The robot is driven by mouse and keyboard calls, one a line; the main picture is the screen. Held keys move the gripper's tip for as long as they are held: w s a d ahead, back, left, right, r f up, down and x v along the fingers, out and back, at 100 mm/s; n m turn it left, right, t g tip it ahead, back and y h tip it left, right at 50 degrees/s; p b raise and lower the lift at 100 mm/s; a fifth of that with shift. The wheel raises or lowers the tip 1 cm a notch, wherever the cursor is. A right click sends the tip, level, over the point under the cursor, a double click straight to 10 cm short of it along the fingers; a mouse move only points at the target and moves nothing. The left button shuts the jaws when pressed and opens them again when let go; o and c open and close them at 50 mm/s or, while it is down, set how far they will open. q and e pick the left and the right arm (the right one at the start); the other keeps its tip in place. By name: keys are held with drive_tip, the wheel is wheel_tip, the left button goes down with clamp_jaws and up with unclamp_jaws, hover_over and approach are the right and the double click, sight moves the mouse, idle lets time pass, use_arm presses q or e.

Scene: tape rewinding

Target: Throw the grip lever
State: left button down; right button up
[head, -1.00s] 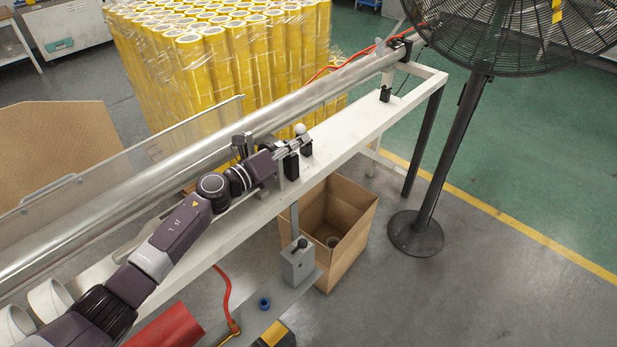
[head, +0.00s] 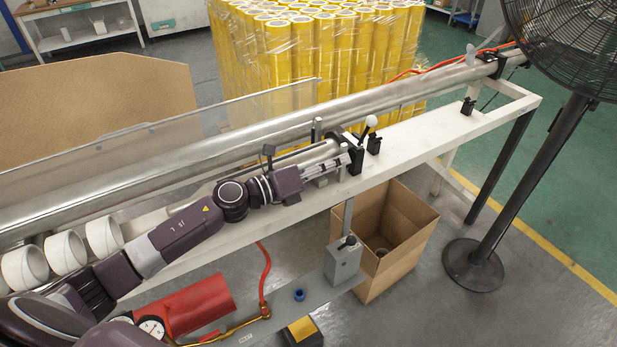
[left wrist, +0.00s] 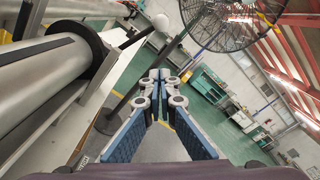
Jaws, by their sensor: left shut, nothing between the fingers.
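My right gripper is not in view.
A long steel shaft (head: 420,84) runs behind the lever. A small black fitting (head: 374,146) stands beside it on the white bench (head: 420,125). A grey box with a black-knobbed lever (head: 345,262) and an open cardboard box (head: 415,240) stand in front. A fan stand (head: 520,195) is at right.

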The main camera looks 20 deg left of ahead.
use_arm(q)
drive_tip(key=b+v, duration=0.2)
drive_tip(key=v, duration=0.6)
drive_tip(key=shift+b, duration=0.35)
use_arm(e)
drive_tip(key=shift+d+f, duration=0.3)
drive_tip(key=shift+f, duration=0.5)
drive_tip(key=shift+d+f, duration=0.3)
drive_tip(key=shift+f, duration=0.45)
use_arm(q)
drive_tip(key=shift+s, duration=0.1)
